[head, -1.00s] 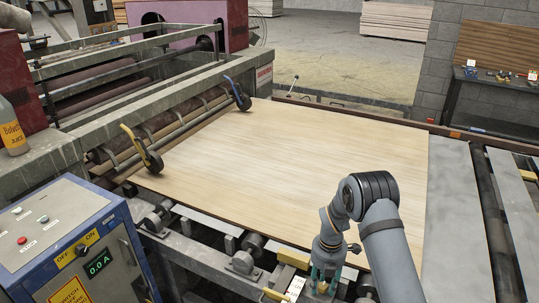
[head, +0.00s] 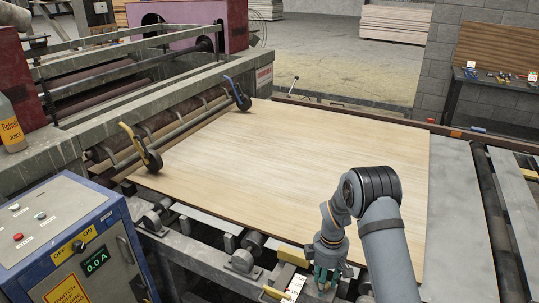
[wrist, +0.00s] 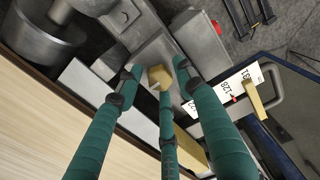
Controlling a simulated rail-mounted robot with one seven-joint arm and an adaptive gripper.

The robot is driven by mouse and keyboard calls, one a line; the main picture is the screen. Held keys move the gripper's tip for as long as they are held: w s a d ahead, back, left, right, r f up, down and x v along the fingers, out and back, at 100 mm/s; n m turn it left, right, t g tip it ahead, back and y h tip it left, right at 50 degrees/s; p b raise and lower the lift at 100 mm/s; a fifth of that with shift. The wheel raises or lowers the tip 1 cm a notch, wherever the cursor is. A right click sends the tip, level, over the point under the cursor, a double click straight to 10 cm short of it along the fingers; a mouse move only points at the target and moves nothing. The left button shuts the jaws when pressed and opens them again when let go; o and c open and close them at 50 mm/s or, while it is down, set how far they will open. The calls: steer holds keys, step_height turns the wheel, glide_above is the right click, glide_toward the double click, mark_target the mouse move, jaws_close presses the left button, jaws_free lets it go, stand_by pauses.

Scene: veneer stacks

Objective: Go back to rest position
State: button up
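My gripper (head: 325,284) is low at the front edge of the machine, beside the near edge of the veneer sheet (head: 290,165). In the wrist view its green fingers (wrist: 158,72) are spread apart, with a small yellowish knob (wrist: 159,78) showing between the fingertips. I see no grip on the knob; the exact gap to it is unclear. The veneer sheet also shows at the left of the wrist view (wrist: 40,135).
A white scale plate (wrist: 237,90) with a yellow-handled lever (wrist: 258,108) lies right of the fingers. A blue control box (head: 70,240) stands at left; its display reads 0.0 A. Two black wheels on arms (head: 150,160) rest by the sheet. Rollers and brackets fill the front.

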steer(key=m, duration=0.3)
steer(key=shift+m, duration=0.3)
